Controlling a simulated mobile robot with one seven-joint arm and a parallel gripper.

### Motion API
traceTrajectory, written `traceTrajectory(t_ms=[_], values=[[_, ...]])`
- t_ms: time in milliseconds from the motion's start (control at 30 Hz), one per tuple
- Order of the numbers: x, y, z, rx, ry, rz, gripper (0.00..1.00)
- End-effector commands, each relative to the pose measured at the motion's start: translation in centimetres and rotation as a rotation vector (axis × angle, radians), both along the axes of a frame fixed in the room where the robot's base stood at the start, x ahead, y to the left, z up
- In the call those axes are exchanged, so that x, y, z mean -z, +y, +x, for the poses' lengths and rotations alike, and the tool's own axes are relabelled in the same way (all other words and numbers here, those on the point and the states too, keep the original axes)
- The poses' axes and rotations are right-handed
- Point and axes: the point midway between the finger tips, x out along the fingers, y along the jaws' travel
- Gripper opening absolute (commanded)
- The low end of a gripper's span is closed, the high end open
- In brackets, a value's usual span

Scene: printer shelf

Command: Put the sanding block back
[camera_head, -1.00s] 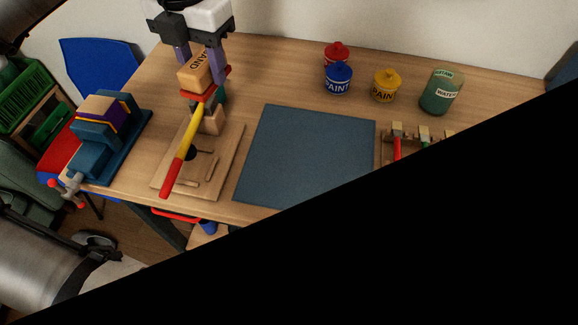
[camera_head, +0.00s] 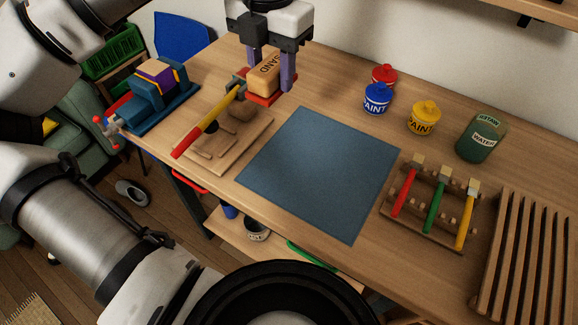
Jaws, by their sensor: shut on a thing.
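The sanding block (camera_head: 267,72) is tan with dark "SAND" lettering and a red underside. My gripper (camera_head: 271,76) has a purple finger on each side of it and is shut on it. It is held near the back of the workbench, behind the wooden tool board (camera_head: 225,142). I cannot tell the exact gap between block and bench. The board has dark recesses and a rounded brown piece (camera_head: 242,112). A tool with a yellow and red handle (camera_head: 205,128) slants over the board. Its head is close to the block and partly hidden.
A blue mat (camera_head: 318,175) lies mid-bench. Red (camera_head: 383,75), blue (camera_head: 377,99) and yellow (camera_head: 424,118) paint pots and a green water can (camera_head: 481,138) stand behind. A brush rack (camera_head: 430,205) and slatted wood rack (camera_head: 525,265) are right; a blue vise (camera_head: 155,97) is left.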

Motion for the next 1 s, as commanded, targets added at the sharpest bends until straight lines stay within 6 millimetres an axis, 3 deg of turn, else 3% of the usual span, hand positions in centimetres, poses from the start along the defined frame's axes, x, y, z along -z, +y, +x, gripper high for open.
traceTrajectory(t_ms=[167, 700, 1000], values=[[1.4, 0.2, 0.0, -0.004, 0.003, -0.002, 0.19], [14.6, 0.1, -0.1, -0.003, 0.003, -0.004, 0.19], [17.8, 0.1, -0.1, -0.004, 0.002, -0.003, 0.19]])
